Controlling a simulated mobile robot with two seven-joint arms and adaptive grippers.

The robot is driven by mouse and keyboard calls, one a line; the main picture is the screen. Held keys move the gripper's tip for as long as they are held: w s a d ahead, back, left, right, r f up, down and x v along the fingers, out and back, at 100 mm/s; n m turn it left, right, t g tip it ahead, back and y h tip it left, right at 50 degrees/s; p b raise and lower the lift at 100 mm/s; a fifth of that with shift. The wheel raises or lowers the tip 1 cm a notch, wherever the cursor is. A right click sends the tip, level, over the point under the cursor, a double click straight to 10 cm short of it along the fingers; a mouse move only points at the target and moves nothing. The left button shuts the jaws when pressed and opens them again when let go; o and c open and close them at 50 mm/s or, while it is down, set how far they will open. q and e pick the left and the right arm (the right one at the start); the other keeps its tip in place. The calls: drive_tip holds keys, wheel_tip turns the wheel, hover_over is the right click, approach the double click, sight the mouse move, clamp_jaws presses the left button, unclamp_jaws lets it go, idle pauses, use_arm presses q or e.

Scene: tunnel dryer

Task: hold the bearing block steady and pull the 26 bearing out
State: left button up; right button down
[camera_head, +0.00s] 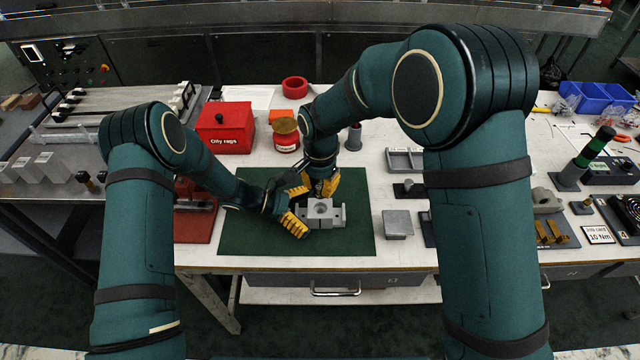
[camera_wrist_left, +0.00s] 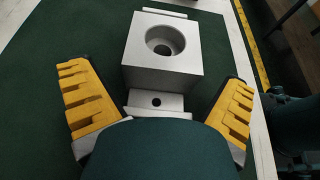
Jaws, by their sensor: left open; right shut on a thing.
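The light grey bearing block (camera_head: 322,212) lies on the green mat (camera_head: 262,240). In the left wrist view the block (camera_wrist_left: 145,68) shows a round bore with a smaller dark hole at its bottom. I cannot tell whether the 26 bearing sits in it. My left gripper (camera_head: 300,212) is open at the block's left side. In the left wrist view its yellow fingers (camera_wrist_left: 158,108) stand wide apart near the block's near end, not touching it. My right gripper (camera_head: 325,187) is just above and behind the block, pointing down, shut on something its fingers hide.
A red box (camera_head: 225,127) and a red ring (camera_head: 295,87) stand behind the mat. A grey square block (camera_head: 397,224) and a grey tray (camera_head: 405,160) lie to the right. A drawer handle (camera_head: 335,290) is below the table's front edge. The mat's front is clear.

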use_arm(q)
wheel_tip(320, 180, up, 10)
idle(0.4)
drive_tip(key=shift+f, duration=0.15)
use_arm(e)
drive_tip(key=shift+s, duration=0.1)
